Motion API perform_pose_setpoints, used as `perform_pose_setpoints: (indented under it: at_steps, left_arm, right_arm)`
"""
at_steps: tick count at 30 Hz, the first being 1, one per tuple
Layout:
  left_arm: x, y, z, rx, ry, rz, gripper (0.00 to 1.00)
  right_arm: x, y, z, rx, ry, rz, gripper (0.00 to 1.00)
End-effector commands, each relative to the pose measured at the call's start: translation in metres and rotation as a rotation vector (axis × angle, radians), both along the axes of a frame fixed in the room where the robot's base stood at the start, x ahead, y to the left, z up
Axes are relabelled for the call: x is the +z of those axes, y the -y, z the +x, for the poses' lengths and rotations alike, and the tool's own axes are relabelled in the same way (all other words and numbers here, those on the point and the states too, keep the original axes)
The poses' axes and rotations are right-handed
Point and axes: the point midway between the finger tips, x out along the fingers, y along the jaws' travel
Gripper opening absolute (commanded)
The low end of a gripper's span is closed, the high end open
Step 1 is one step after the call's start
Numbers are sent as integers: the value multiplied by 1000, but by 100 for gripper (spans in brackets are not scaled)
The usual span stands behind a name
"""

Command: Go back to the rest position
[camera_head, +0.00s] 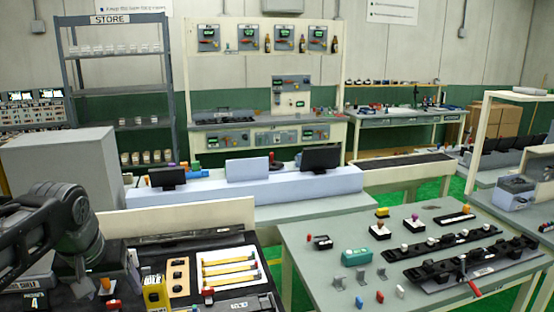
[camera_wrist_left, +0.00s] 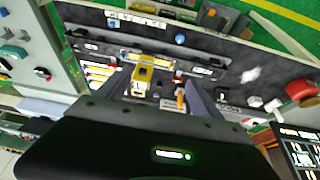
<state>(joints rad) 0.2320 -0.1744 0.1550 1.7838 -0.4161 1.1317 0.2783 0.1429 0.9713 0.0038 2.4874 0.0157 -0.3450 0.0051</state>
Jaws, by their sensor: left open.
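My left arm comes in from the left in the head view, its gripper (camera_head: 84,282) pointing down over the dark work table at lower left. In the left wrist view the two fingers of this gripper (camera_wrist_left: 158,92) stand wide apart and hold nothing. Between and beyond them, a yellow block (camera_wrist_left: 142,78) and an orange-tipped item (camera_wrist_left: 180,97) show on the table. The yellow block (camera_head: 157,292) also shows right of the gripper in the head view. A white tray with yellow strips (camera_head: 230,257) lies farther right. My right gripper is in neither view.
A light panel (camera_head: 180,216) stands along the back of the dark table. A grey box (camera_head: 62,165) rises behind my left arm. The green-grey table (camera_head: 330,262) at right bears black clip rails (camera_head: 445,240), a green box (camera_head: 357,257) and small coloured parts.

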Motion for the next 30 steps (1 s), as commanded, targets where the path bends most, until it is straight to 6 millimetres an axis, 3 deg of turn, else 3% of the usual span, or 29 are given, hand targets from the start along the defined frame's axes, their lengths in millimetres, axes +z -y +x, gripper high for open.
perform_pose_setpoints:
  at_steps: [8, 11, 17, 23, 26, 30]
  left_arm:
    - [-54, 22, 21, -60, -20, -42, 76]
    - [-83, 35, 30, -90, -30, -64, 76]
    - [-160, 72, 45, -160, -56, -130, 76]
    - [-283, 133, 40, -236, -103, -241, 76]
    - [-350, 169, 23, -262, -129, -301, 76]
    - [-444, 218, -24, -274, -177, -380, 76]
  right_arm:
    - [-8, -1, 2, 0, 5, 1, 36]
    - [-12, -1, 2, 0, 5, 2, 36]
    - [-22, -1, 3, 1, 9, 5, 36]
    - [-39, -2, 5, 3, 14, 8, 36]
    - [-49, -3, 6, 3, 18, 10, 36]
    - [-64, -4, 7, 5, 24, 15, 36]
